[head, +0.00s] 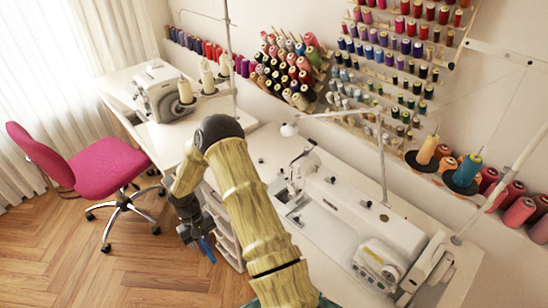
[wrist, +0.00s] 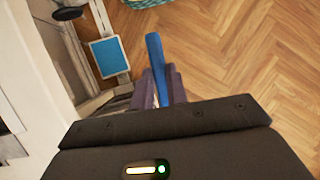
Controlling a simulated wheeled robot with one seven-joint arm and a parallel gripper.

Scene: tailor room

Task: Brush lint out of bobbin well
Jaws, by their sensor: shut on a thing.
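My gripper (head: 199,232) hangs beside the left edge of the sewing table, over the wooden floor. It is shut on a slim blue tool, likely the brush (head: 207,250), which points downward. In the wrist view the blue brush (wrist: 155,55) sticks out between the dark fingers of my gripper (wrist: 160,88); its bristles are not clearly visible. A white sewing machine (head: 345,205) stands on the table to the right of my gripper. Its needle area and metal plate (head: 291,205) face left. The inside of the bobbin well and any lint are too small to tell.
A pink chair (head: 105,165) stands left on the floor. Another sewing machine (head: 165,92) is on the far table. Thread stands and racks (head: 400,60) line the wall. A blue pad (wrist: 109,57) shows in the wrist view.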

